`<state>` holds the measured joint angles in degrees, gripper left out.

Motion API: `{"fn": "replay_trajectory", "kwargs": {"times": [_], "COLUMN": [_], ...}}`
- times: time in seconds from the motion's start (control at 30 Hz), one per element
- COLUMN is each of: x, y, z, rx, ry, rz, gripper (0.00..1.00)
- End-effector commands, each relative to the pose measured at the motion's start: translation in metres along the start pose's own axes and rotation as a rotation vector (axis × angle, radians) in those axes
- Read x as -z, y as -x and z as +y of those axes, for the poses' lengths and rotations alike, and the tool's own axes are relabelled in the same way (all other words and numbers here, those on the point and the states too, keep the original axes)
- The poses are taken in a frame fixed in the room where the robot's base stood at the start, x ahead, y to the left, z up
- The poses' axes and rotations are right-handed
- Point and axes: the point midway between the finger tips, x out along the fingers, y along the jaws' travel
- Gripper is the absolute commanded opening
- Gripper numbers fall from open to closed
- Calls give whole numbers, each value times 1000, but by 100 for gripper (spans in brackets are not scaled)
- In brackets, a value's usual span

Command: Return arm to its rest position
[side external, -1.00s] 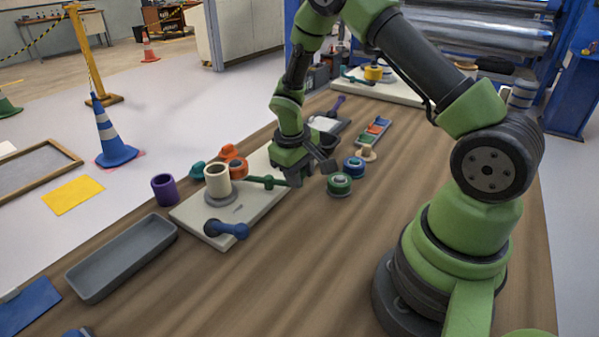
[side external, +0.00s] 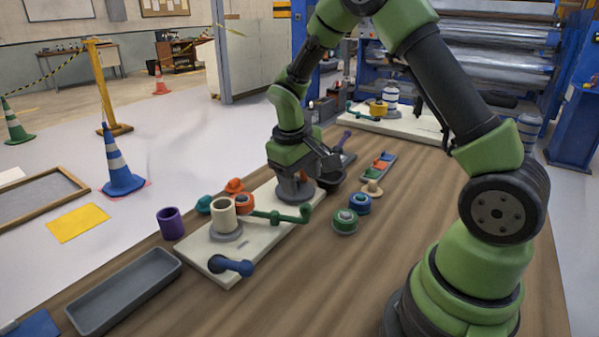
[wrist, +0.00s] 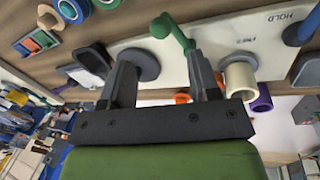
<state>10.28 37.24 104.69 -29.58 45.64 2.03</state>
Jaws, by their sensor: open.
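My gripper (side external: 325,162) is above the far part of a cream board (side external: 200,252) on the wooden table. In the wrist view my gripper (wrist: 165,80) has its two fingers wide apart with nothing between them. A green lever (side external: 275,216) lies across the board on the near side of the gripper, apart from it as far as I can see. A grey round base (side external: 295,190) shows just below the gripper. A cream roller (side external: 223,216) stands upright on another grey base at the near end of the board.
A second board (side external: 400,122) lies at the back. The table's right front is clear.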

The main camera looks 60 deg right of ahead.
Motion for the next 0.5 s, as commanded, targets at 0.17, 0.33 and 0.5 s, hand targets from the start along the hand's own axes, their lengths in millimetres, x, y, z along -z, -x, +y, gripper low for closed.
{"fn": "replay_trajectory", "kwargs": {"times": [0.17,0.33,0.5], "x": [0,0,-1], "y": [13,14,17], "z": [0,0,0], "rx": [1,0,3], "ry": [0,0,-2], "rz": [1,-1,5], "gripper": [56,56,56]}}
